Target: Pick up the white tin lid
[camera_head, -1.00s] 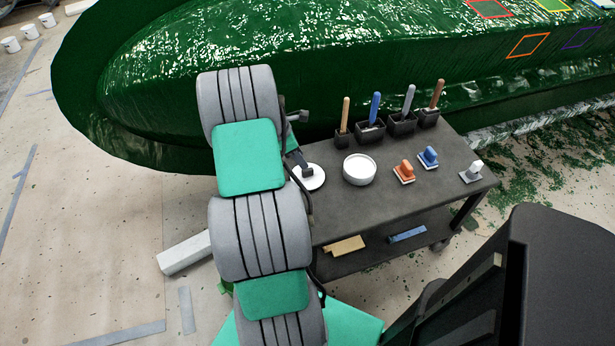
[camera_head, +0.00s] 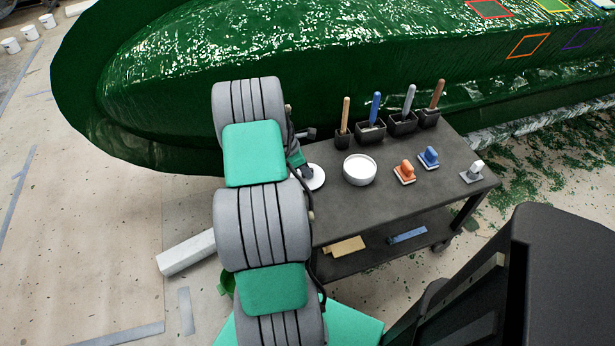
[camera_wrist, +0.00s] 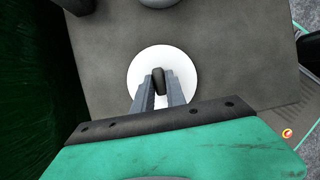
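The white tin lid (camera_wrist: 180,64) is a round flat disc with a dark knob (camera_wrist: 158,82) at its middle. In the head view the lid (camera_head: 316,181) lies at the left end of the dark cart top, partly covered by my gripper (camera_head: 306,172). In the wrist view my gripper (camera_wrist: 158,88) is over the lid, with its two grey fingers on either side of the knob. The gap between fingers and knob is very small. I cannot tell whether the fingers press on it. The lid looks flat on the cart.
An open white tin (camera_head: 360,170) stands just right of the lid. An orange-handled tool (camera_head: 404,172), a blue-handled one (camera_head: 428,157) and a grey one (camera_head: 472,174) lie further right. Several upright handles stand in black holders (camera_head: 370,132) along the back, near the green hull (camera_head: 330,60).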

